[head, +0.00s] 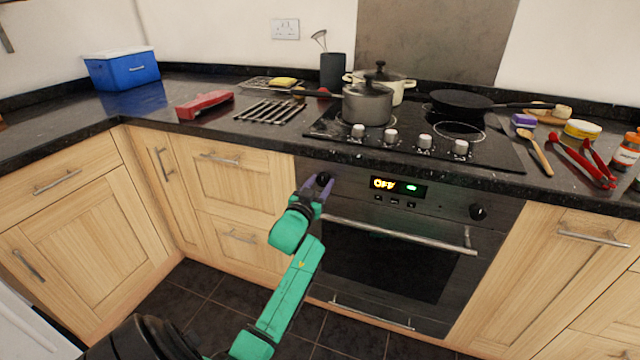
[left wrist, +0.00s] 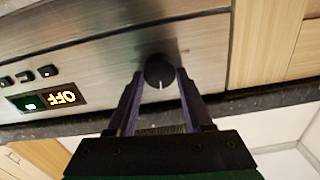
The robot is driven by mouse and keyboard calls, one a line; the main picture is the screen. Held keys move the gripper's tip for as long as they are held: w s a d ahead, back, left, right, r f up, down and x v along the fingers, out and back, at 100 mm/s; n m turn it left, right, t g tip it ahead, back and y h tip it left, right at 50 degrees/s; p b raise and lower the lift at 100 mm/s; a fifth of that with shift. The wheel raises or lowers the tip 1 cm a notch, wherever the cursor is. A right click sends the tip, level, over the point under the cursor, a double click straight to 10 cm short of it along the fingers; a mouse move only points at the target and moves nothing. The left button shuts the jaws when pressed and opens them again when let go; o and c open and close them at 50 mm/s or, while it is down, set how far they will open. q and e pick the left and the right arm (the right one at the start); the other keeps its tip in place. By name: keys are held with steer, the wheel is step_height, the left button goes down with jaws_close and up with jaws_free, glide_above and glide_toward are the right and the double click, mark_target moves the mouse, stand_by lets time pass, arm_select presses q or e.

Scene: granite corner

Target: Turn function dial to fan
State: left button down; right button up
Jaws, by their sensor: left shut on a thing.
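The function dial (head: 323,179) is a black round knob at the left end of the oven's control panel. My left gripper (head: 314,184) is at the dial, with its purple fingers on either side of it. In the left wrist view the dial (left wrist: 159,71) sits between the fingertips of my left gripper (left wrist: 159,78), and a white mark on it shows. The gripper is shut on the dial. The oven display (head: 398,186) reads OFF, with a small green light beside it. It also shows in the left wrist view (left wrist: 62,98). My right gripper is not in view.
A second black dial (head: 478,211) is at the panel's right end. The oven door handle (head: 400,233) runs below the panel. The worktop above holds a hob with pots (head: 367,103), a red object (head: 205,105) and red tongs (head: 580,165).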

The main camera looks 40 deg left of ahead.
arm_select(q)
steer(key=m, duration=0.5)
steer(key=shift+d, duration=0.1)
steer(key=m, duration=0.5)
steer(key=shift+f+m, duration=0.2)
steer(key=shift+m, duration=0.1)
steer(key=m+b, duration=0.1)
steer(key=m, duration=0.5)
steer(key=shift+d+f, duration=0.1)
steer(key=m, duration=0.6)
steer(key=shift+b, duration=0.3)
steer(key=shift+c, duration=1.6)
jaws_free()
